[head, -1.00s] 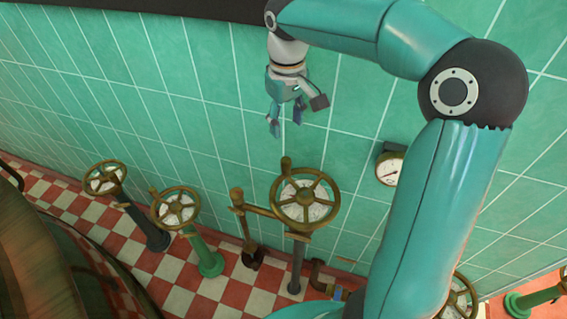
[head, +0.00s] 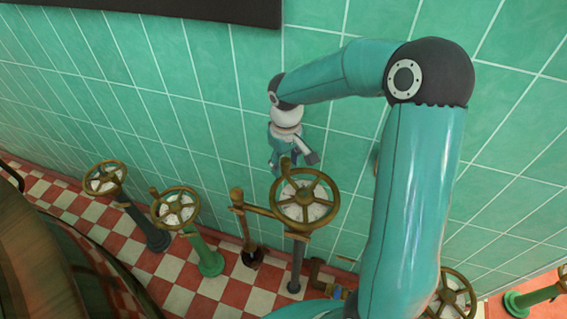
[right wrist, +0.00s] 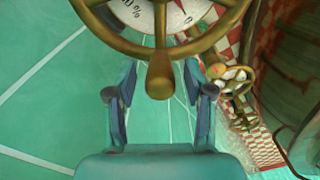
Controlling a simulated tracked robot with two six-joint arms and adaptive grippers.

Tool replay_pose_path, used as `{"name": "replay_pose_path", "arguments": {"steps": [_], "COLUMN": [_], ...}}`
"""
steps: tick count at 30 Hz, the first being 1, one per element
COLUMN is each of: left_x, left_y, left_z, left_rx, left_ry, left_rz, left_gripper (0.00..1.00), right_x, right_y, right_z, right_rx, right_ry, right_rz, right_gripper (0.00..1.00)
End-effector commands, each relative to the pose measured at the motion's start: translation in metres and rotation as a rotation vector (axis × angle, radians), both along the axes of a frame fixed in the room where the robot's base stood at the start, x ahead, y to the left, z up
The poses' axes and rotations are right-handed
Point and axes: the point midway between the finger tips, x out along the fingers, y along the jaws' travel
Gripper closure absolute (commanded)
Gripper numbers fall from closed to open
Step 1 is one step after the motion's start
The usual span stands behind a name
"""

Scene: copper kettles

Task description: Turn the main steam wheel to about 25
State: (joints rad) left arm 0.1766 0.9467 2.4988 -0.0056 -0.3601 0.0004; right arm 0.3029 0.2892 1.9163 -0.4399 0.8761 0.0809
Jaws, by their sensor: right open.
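A brass spoked wheel (head: 304,213) on a dark post stands near the wall, right of centre in the head view. A pale dial lies under its spokes. I take it for the main steam wheel; no name can be read. My right gripper (head: 293,163) is open, pointing down at the wheel's far rim. In the right wrist view, the wheel's upright brass handle (right wrist: 160,75) appears between the spread fingers of my right gripper (right wrist: 160,106), with gaps on both sides. The dial (right wrist: 150,14) shows a percent sign and a red wedge; its reading cannot be told. My left gripper is out of view.
Two more brass wheels stand left, on a green post (head: 176,208) and a dark post (head: 105,179). A brass lever (head: 238,205) stands close beside the main wheel. Another wheel (head: 453,296) is at lower right. The tiled wall is close behind.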

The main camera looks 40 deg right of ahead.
Motion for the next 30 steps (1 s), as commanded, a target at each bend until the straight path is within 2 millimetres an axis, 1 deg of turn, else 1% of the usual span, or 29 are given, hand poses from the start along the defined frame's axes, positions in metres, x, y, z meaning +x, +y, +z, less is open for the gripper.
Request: {"name": "replay_pose_path", "arguments": {"steps": [4,11,12,13,14,20,21,25,30], "left_x": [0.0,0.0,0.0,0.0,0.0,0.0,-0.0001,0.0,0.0], "left_y": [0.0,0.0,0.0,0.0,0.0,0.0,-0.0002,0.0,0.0], "left_z": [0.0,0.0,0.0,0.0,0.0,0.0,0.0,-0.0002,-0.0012], "left_rx": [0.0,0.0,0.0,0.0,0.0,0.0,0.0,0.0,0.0], "left_ry": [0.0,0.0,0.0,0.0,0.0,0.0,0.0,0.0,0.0], "left_rz": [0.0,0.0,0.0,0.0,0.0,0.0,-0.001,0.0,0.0], "left_gripper": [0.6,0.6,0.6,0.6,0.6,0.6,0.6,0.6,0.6], "right_x": [0.0,0.0,0.0,0.0,0.0,0.0,-0.0005,-0.0005,0.0013], "right_y": [0.0001,0.0002,0.0002,0.0002,0.0002,0.0001,0.0077,0.002,0.0046], "right_z": [0.0,0.0002,0.0002,0.0003,0.0003,0.0004,0.0004,0.0003,0.0002], "right_rx": [0.0,0.0,0.0,0.0,0.0,0.0,0.001,0.0,-0.002], "right_ry": [0.001,0.001,0.001,0.001,0.001,0.001,0.001,0.002,0.002], "right_rz": [0.0,0.0,0.0,0.0,0.0,0.0,0.0,0.005,0.048], "right_gripper": [0.47,0.86,0.92,0.97,1.0,1.0,1.0,1.0,1.0]}}
